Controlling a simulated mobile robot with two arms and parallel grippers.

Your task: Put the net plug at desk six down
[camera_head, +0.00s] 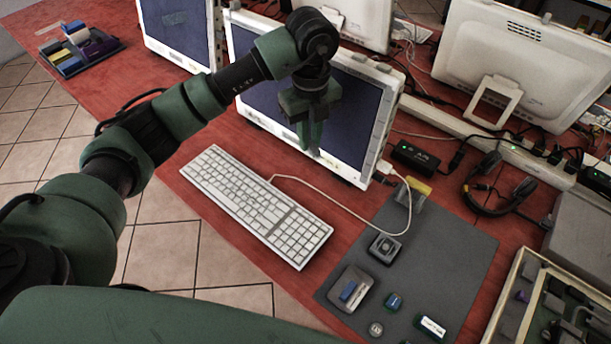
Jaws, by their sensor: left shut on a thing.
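My left gripper (314,150) hangs fingers down in front of a white-framed monitor (352,112), above the red desk (330,185). Its fingers are shut on the net plug, of which only a small pale bit at the fingertips can be made out. Which way the plug points and where its cable runs are hidden by the fingers. The gripper is behind the white keyboard (255,205) and left of the dark grey mat (430,260). I see no number that marks desk six. My right gripper is not in view.
The mat holds a square black device (385,248), a grey box with a blue piece (349,290) and small items. A white cable curves from the keyboard over the mat. A headset (492,185), a black adapter (416,157) and a parts tray (545,310) lie to the right.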

